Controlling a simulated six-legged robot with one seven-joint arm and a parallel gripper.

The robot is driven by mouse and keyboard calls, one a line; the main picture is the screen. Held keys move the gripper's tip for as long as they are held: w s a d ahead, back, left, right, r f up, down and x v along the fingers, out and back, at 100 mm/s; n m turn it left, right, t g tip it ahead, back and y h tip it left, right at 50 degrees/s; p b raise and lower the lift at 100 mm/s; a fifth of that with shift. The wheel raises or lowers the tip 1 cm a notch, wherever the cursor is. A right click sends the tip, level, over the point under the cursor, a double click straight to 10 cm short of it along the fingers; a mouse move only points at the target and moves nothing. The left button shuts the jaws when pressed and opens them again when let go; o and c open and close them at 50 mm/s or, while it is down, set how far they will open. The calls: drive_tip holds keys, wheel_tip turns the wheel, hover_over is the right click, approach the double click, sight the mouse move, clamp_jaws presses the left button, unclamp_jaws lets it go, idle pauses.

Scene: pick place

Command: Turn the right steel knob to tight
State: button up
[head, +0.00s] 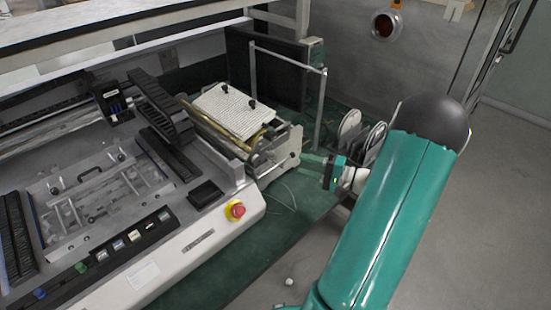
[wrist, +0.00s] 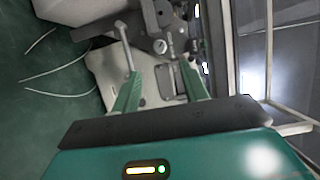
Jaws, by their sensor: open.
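My gripper (head: 325,168) is at the right side of the machine's end unit, its green fingers pointing left toward the unit's end plate. In the wrist view my gripper (wrist: 154,72) is open, the two fingers apart with nothing gripped. Just beyond the fingers is a small round steel knob-like part (wrist: 160,46) on the end plate, apart from them. A thin steel rod (wrist: 122,43) stands out near the left fingertip. In the head view a small steel end piece (head: 294,161) shows on the end plate, left of the fingertips. I cannot tell which part is the right steel knob.
The end unit carries a white ribbed plate (head: 232,110) with two black knobs. A red emergency button (head: 236,210) is on the front panel. A steel frame post (head: 320,112) and round discs (head: 350,122) stand close behind my gripper. Thin wires lie on the green surface.

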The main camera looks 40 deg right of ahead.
sight(273, 156)
drive_tip(key=x, duration=0.9)
drive_tip(key=shift+w+a, duration=0.1)
drive_tip(key=shift+w, duration=0.1)
